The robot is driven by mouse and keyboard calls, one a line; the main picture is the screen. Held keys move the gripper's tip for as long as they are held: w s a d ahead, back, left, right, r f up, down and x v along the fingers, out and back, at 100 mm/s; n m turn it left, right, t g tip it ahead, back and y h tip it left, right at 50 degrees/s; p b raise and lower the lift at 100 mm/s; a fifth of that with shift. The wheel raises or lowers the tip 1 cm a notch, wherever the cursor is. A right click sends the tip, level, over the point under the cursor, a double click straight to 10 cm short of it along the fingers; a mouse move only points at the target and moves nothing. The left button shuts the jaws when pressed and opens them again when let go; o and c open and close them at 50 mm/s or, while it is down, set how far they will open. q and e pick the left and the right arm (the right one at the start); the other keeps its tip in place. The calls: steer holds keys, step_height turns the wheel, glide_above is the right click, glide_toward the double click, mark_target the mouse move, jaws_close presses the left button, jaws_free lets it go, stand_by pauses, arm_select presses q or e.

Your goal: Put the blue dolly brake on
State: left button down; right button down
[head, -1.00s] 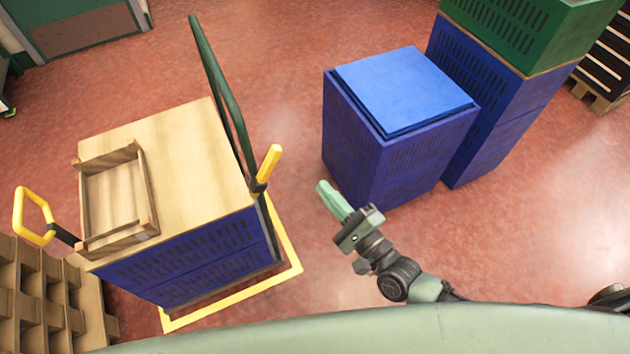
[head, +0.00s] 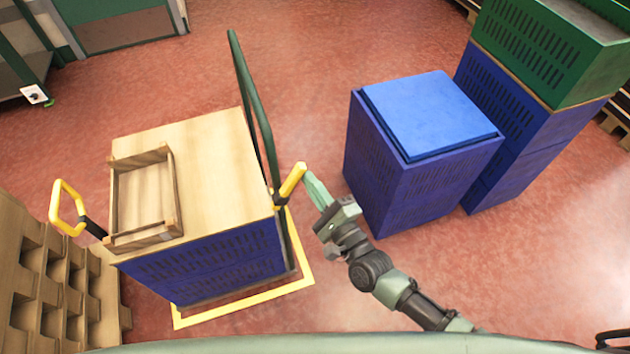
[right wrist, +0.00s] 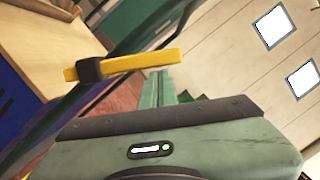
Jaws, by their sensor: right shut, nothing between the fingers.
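The dolly (head: 262,130), with a dark green push bar, carries blue crates (head: 215,265) under a wooden top. A yellow lever (head: 291,180) in a black clamp stands tilted at its near right corner. The lever also shows in the right wrist view (right wrist: 130,64), lying across just beyond my fingers. My right gripper (head: 310,182) is shut and empty, its green fingertips just right of the lever. I cannot tell whether they touch it. A second yellow handle (head: 65,205), loop-shaped, is at the dolly's left. My left gripper is not in view.
A wooden tray (head: 145,200) lies on the wooden top (head: 215,155). A yellow floor outline (head: 245,306) surrounds the dolly. A blue crate stack (head: 405,180) stands to the right, with green crates (head: 540,50) behind. Pallets (head: 50,285) stand at left. Red floor is clear between.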

steer(key=shift+r, duration=0.1)
steer(key=shift+s+a+r+n+p, duration=0.1)
steer(key=shift+a+r+n+p, duration=0.1)
steer(key=shift+n+p, duration=0.25)
steer(key=shift+r, duration=0.1)
steer(key=shift+s+a+r+n+g+p, duration=0.15)
steer(key=shift+a+r+n+g+p, duration=0.35)
steer(key=shift+n+p, duration=0.5)
steer(key=a+n+p, duration=0.1)
steer(key=p, duration=0.1)
steer(key=s+a+r+n+p, duration=0.1)
steer(key=n+p, duration=0.1)
steer(key=a+r+n+p, duration=0.1)
steer(key=a+n, duration=0.1)
steer(key=shift+s+g+p, duration=0.15)
steer(key=shift+g+p, duration=0.25)
steer(key=shift+s+a+f+n+g+h+p, duration=0.1)
steer(key=shift+s+a+n+h+p, duration=0.15)
steer(key=shift+a+n, duration=0.3)
steer(key=shift+s+a+f+n+g+h+p, duration=0.15)
steer(key=shift+a+n+p, duration=0.25)
steer(key=shift+a, duration=0.2)
steer(key=shift+s+a+f+n+g+h+p, duration=0.1)
steer(key=shift+s+a+n+p, duration=0.15)
steer(key=shift+a+n, duration=0.3)
steer(key=shift+f, duration=0.1)
